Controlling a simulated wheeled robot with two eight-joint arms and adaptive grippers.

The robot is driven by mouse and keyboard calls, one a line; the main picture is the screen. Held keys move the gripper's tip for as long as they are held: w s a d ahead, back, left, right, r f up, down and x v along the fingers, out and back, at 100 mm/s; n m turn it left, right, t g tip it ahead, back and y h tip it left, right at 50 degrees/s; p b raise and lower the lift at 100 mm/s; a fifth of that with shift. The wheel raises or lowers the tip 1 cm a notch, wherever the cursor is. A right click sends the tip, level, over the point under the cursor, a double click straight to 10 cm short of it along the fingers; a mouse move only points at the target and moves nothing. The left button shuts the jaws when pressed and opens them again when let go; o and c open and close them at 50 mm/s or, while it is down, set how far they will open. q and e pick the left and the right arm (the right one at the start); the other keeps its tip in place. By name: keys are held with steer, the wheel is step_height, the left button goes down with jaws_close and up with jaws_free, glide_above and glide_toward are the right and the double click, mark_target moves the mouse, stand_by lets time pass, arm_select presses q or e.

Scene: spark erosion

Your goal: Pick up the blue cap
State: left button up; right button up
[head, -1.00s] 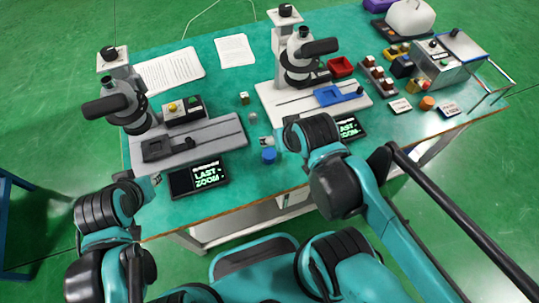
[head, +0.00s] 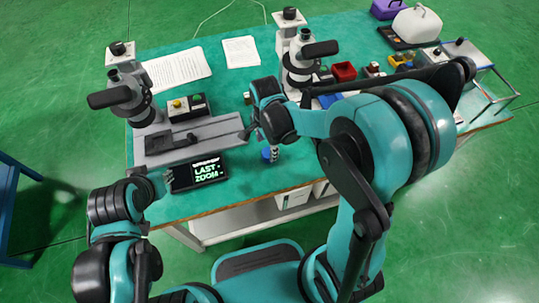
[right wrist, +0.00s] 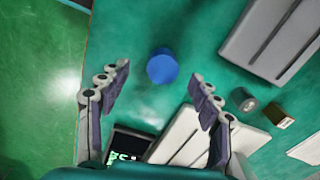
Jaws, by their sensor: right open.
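The blue cap (head: 266,155) is a small round piece on the teal table near its front edge, partly hidden by my right gripper in the head view. In the right wrist view the whole blue cap (right wrist: 162,67) shows, resting on the table between and slightly beyond the fingertips. My right gripper (head: 260,142) is open above it, with the fingers spread on either side; they also show in the right wrist view (right wrist: 160,76). No contact with the cap is visible. My left gripper (head: 155,178) is at the table's front left edge; its jaws are too small to read.
A display pad (head: 196,172) lies left of the cap. The left microscope (head: 128,95) and right microscope (head: 303,62) stand behind. A grey cylinder (right wrist: 246,101) and a brass block (right wrist: 278,117) stand nearby. Bare table surrounds the cap.

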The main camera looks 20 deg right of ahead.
mark_target(268, 152)
steer(key=f+b, duration=0.1)
steer(key=f, duration=0.1)
steer(key=f+b, duration=0.1)
steer(key=f, duration=0.1)
steer(key=f+b, duration=0.1)
steer(key=f, duration=0.1)
steer(key=shift+w+d+f, duration=0.2)
steer(key=shift+w+d, duration=0.1)
steer(key=shift+w, duration=0.05)
steer(key=shift+r, duration=0.1)
steer(key=c, duration=1.1)
